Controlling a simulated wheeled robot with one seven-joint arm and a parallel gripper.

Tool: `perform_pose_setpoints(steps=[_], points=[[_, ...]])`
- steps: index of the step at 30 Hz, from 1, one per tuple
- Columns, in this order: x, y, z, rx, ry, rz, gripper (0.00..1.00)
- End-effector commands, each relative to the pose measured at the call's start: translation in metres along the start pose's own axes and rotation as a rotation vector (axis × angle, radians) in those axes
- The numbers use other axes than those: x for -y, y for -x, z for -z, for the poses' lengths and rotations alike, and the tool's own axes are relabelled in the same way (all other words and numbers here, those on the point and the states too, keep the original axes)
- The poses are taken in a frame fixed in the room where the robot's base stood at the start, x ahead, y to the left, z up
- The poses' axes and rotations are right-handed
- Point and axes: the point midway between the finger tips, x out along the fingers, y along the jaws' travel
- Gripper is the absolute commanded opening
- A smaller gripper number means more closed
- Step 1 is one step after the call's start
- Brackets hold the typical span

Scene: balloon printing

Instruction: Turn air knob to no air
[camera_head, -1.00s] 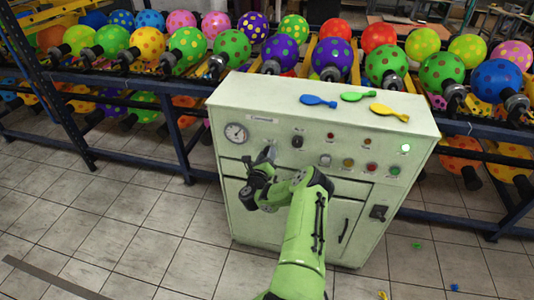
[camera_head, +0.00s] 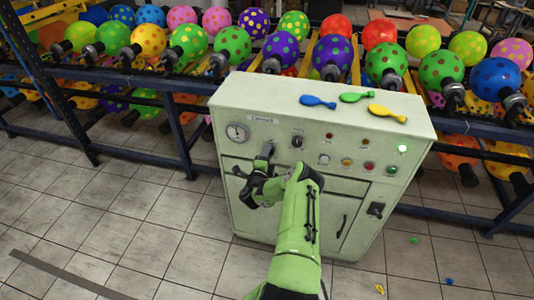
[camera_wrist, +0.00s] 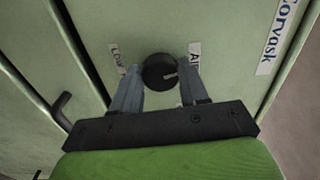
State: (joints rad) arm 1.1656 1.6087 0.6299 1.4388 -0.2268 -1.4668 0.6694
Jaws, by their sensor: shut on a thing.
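The air knob (camera_wrist: 158,71) is a round black knob on the pale green cabinet panel, with a light mark on its right side facing the "Air" label (camera_wrist: 194,58). A second label (camera_wrist: 117,58), seemingly "Low", stands to its left. My gripper (camera_wrist: 159,82) has its grey fingers on either side of the knob, shut on it. In the head view my gripper (camera_head: 266,151) reaches the upper left of the cabinet front (camera_head: 246,198), right of the round gauge (camera_head: 237,132), and hides the knob.
Another black knob (camera_head: 297,141) and several lights and buttons sit to the right on the panel. A blue balloon (camera_head: 318,102), a green one (camera_head: 357,97) and a yellow one (camera_head: 387,113) lie on the cabinet top. Racks of printed balloons stand behind. The floor at left is clear.

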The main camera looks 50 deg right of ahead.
Motion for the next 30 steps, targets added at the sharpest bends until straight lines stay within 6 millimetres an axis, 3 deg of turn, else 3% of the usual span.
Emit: perform_pose_setpoints(steps=[30], points=[[-0.0036, 0.0012, 0.0002, 0.005, 0.965, -0.002, 0.13]])
